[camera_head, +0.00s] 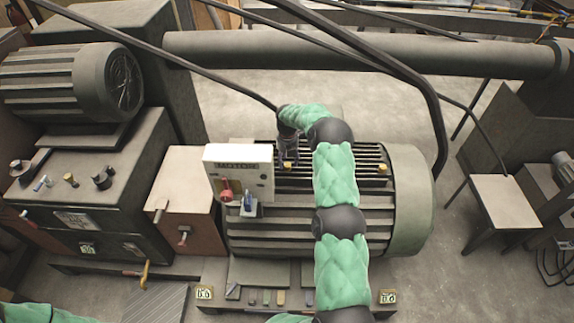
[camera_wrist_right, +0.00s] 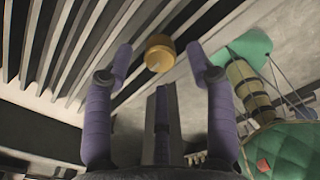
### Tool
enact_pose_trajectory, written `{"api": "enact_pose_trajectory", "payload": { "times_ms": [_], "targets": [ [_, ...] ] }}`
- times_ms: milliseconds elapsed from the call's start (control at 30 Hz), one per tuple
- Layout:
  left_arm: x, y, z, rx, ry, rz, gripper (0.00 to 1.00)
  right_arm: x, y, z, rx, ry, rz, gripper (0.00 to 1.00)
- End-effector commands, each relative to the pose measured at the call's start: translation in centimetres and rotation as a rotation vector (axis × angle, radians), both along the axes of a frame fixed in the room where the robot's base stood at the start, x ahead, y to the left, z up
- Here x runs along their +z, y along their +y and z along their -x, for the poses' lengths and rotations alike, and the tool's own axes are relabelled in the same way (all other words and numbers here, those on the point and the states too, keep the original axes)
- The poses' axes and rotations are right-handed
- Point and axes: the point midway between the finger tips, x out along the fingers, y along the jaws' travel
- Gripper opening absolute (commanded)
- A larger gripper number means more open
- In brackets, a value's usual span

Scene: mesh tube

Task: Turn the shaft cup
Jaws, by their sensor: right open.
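A small brass cup-shaped cap (camera_wrist_right: 160,53), which looks like the shaft cup, shows in the right wrist view against dark ribbed metal. My right gripper (camera_wrist_right: 160,65) is open, with purple fingers on either side of the cap in the picture. I see no finger touching it; the exact gap in depth is hard to tell. In the head view my right gripper (camera_head: 288,150) points down over the ribbed top of a large grey motor (camera_head: 410,215), behind a white box. My left gripper is out of view.
The white box (camera_head: 238,155) with a red knob stands close in front of my right gripper. Another brass fitting (camera_head: 382,169) sits on the motor's right side. Dark pipes (camera_head: 350,40) cross above and behind. A control cabinet (camera_head: 85,190) stands left; a small table (camera_head: 506,200) stands right.

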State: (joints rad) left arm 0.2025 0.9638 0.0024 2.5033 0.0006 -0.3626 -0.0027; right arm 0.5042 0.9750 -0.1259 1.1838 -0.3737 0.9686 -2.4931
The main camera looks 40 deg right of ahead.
Motion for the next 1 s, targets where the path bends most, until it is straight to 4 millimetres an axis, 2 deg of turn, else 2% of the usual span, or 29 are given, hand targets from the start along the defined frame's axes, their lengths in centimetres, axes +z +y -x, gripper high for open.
{"api": "enact_pose_trajectory", "payload": {
  "times_ms": [33,200,567,667,767,800,1000],
  "targets": [
    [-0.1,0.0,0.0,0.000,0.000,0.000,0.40,-0.8,0.0,0.0,-0.001,0.001,0.000,0.56],
    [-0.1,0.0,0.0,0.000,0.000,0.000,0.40,-2.3,0.0,0.0,-0.001,0.000,0.000,0.56],
    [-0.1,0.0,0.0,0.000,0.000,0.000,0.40,-2.7,0.0,0.0,-0.001,-0.001,0.000,0.56],
    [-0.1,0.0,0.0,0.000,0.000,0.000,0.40,-2.7,0.0,0.0,-0.001,-0.001,0.000,0.33],
    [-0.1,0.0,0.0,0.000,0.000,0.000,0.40,-2.7,0.0,0.0,-0.001,-0.001,0.000,0.05],
    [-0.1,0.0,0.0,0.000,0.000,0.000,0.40,-2.7,0.0,0.0,-0.001,-0.001,0.000,0.00],
    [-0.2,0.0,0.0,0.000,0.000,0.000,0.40,-2.7,0.0,0.0,-0.006,-0.001,0.000,0.00]
  ]
}}
